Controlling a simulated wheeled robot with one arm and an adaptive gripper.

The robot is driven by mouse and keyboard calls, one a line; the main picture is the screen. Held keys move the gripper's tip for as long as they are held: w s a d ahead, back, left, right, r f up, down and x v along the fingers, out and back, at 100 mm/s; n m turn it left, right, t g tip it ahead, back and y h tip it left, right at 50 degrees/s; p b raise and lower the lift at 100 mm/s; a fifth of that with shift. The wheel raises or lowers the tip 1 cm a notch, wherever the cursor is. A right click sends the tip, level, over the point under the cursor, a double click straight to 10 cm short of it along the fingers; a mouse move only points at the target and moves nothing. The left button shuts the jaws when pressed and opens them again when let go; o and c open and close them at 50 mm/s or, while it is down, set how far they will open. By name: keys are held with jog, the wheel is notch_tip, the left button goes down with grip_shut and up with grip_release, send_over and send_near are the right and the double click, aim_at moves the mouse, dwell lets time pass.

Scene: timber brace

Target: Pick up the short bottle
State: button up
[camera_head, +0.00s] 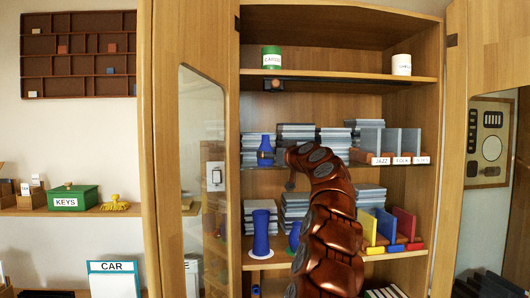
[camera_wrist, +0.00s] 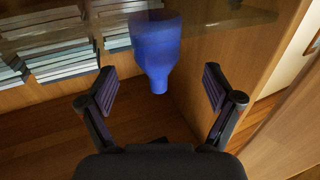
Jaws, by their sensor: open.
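A short blue bottle (camera_head: 265,152) with a narrow neck stands at the left end of the cabinet's middle shelf. In the wrist view, a blue bottle (camera_wrist: 154,42) appears neck down, near the cabinet's side wall; it looks like the same one. My gripper (camera_wrist: 159,84) is open, with its two fingers apart on either side of the bottle's neck in the picture. The bottle looks beyond the fingertips, and I see no contact. In the head view my arm ends just right of the bottle, and the fingers cannot be made out.
Grey stacks (camera_wrist: 52,45) stand beside the bottle. On the lower shelf are a tall blue vessel (camera_head: 261,234) and another blue one (camera_head: 294,238), partly hidden by my arm. An open cabinet door (camera_head: 195,150) stands at left. Labelled dividers (camera_head: 390,143) are at right.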

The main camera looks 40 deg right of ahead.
jog(key=shift+d+r+p+x, duration=0.15)
jog(key=shift+p+x, duration=0.55)
jog(key=shift+x, duration=0.2)
jog(key=shift+d+r+p+x, duration=0.1)
jog(key=shift+d+p+x, duration=0.05)
jog(key=shift+p+x, duration=0.65)
jog(key=shift+w+d+f, duration=0.1)
jog(key=shift+w+f, duration=0.05)
jog(key=shift+w, duration=0.45)
jog(key=c, duration=1.4)
jog(key=shift+r, duration=0.2)
